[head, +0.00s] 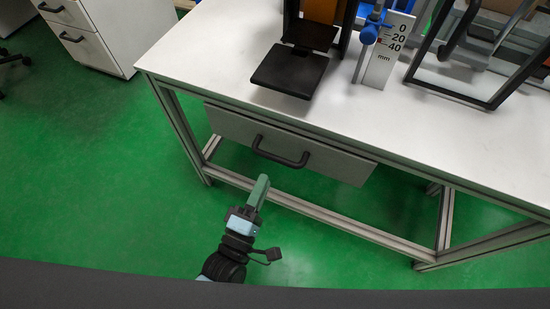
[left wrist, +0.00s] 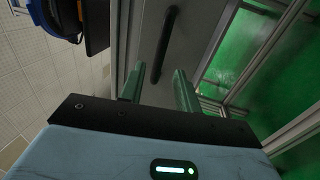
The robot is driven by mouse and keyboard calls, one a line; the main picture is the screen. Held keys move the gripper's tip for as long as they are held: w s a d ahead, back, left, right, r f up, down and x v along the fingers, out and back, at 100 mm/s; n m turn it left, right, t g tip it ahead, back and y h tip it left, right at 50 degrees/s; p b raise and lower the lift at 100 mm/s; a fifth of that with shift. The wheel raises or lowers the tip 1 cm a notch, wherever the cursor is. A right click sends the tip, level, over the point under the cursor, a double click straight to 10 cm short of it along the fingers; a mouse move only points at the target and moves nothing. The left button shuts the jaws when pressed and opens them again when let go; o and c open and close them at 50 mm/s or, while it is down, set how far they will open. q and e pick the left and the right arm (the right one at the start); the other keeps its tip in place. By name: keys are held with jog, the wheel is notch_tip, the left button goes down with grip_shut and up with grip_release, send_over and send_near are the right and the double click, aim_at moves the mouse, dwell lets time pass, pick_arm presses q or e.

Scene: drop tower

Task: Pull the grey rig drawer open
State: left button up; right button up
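The grey rig drawer (head: 220,122) hangs under the white table top and looks shut. Its dark bar handle (head: 280,152) runs across the middle of the front. In the left wrist view the handle (left wrist: 164,45) stands upright against the grey drawer front (left wrist: 183,62), beyond the fingers. My left gripper (head: 261,183) is in front of the drawer, a little below the handle in the head view. Its two green fingers (left wrist: 159,88) are apart with nothing between them, and the handle lies ahead of the gap. My right gripper is not in view.
The white table (head: 215,65) stands on a metal frame with a low rail (head: 315,213). On it are a black plate (head: 290,71), a scale marked in mm (head: 386,52) and a black frame (head: 455,96). A white cabinet (head: 87,33) stands at upper left. Green floor in front is clear.

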aim_at(275, 157)
pick_arm(q)
jog(key=shift+b+x, duration=0.45)
jog(key=shift+x, duration=3.4)
grip_shut()
